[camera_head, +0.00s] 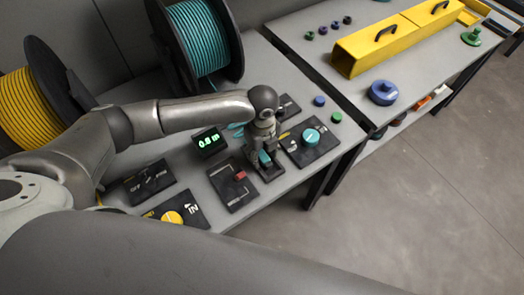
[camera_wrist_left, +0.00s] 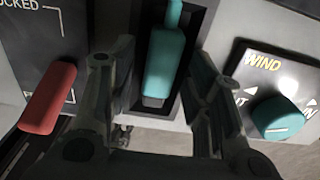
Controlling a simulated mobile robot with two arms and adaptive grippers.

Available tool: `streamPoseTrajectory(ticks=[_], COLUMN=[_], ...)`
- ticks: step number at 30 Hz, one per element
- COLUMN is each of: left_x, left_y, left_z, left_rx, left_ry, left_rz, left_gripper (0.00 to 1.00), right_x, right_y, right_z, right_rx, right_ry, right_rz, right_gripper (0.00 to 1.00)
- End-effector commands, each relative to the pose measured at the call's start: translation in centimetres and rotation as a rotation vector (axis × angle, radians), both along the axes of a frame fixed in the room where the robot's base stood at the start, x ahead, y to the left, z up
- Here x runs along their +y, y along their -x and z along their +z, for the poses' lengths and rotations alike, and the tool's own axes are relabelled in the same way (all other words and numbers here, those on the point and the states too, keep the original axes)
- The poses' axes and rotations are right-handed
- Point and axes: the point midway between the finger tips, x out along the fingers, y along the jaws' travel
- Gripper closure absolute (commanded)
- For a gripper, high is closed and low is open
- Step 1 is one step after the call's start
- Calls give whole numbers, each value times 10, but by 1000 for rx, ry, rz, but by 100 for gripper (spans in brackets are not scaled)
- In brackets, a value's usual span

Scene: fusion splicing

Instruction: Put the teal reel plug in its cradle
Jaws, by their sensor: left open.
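The teal plug (camera_wrist_left: 165,62) sits in a dark rectangular cradle (camera_wrist_left: 153,101) in the left wrist view, with a thin teal cable running from its top. In the head view the plug (camera_head: 264,157) shows small beneath my left gripper (camera_head: 262,160). My left gripper, also in the left wrist view (camera_wrist_left: 165,105), is open, with one finger on each side of the plug and a gap to both. The teal reel (camera_head: 196,38) stands at the back of the bench. My right gripper is not in view.
A red lever (camera_wrist_left: 48,97) on a dark panel is left of the gripper; a teal WIND knob (camera_wrist_left: 279,116) is to its right. A lit display (camera_head: 208,142) stands behind. A yellow reel (camera_head: 30,95) is at far left. A second bench holds a yellow box (camera_head: 385,45).

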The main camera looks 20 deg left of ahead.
Motion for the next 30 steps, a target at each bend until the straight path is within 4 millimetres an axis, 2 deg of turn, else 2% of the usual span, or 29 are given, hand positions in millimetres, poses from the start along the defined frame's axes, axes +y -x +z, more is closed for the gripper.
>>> streamPoseTrajectory(ticks=[4, 7, 15, 21, 25, 30], left_x=[0, 0, 0, 0, 0, 0], left_y=[0, -2, -2, -1, -1, 0], left_z=[4, 16, 73, 107, 119, 123], left_rx=[-1, -4, -5, -2, -1, 1], left_ry=[0, 2, 2, 2, 1, 1], left_rz=[0, 1, 0, 0, 1, 1], left_gripper=[54, 54, 54, 54, 54, 54], right_x=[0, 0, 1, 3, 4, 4], right_y=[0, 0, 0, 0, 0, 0], right_z=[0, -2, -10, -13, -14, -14], right_rx=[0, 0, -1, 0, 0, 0], right_ry=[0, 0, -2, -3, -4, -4], right_rz=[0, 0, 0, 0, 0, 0], right_gripper=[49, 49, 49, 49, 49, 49])
